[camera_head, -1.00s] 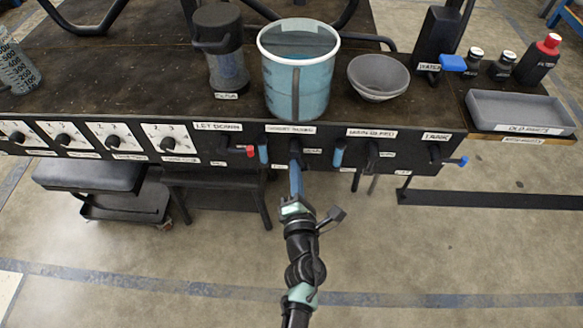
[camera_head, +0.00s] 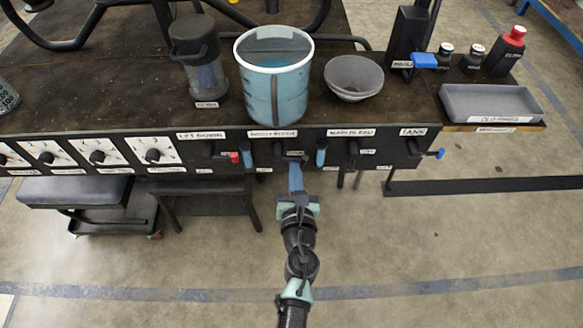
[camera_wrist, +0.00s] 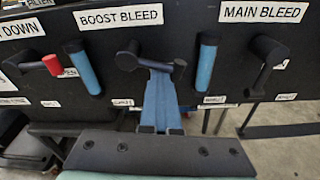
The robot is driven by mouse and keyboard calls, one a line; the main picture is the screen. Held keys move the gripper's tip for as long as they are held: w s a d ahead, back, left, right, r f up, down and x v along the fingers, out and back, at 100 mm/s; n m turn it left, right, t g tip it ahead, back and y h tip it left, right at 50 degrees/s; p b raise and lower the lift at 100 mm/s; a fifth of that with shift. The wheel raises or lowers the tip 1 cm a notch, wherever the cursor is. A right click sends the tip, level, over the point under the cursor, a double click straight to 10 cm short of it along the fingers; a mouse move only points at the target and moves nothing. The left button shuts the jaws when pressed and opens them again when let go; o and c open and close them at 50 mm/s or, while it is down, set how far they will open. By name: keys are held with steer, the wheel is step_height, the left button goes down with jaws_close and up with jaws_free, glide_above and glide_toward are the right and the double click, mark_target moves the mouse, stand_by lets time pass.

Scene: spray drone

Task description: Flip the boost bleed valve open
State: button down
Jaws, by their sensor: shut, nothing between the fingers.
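The boost bleed valve (camera_wrist: 128,57) sits on the black front panel under its BOOST BLEED label (camera_wrist: 120,16). Its dark lever points right, tilted slightly down, with its end (camera_wrist: 180,68) just right of my fingertips. In the head view the valve (camera_head: 279,153) is below the clear blue-tinted bucket. My gripper (camera_wrist: 160,70) is shut and empty, its blue fingers together. The fingertips are at the lever, overlapping its middle in the wrist view; I cannot tell whether they touch it. My gripper also shows in the head view (camera_head: 295,168), in front of the panel.
Blue upright cylinders stand left (camera_wrist: 82,66) and right (camera_wrist: 205,62) of the valve. The red-tipped let down valve (camera_wrist: 50,64) is farther left. The main bleed valve (camera_wrist: 262,65), lever downward, is at right. A bucket (camera_head: 275,90) and bowl (camera_head: 353,76) stand above. Floor in front is open.

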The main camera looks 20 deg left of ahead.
steer(key=shift+d+r+n, duration=0.15)
steer(key=shift+r+n, duration=0.05)
steer(key=shift+n, duration=0.1)
steer(key=shift+r, duration=0.15)
steer(key=shift+d+r, duration=0.1)
stand_by(0.5)
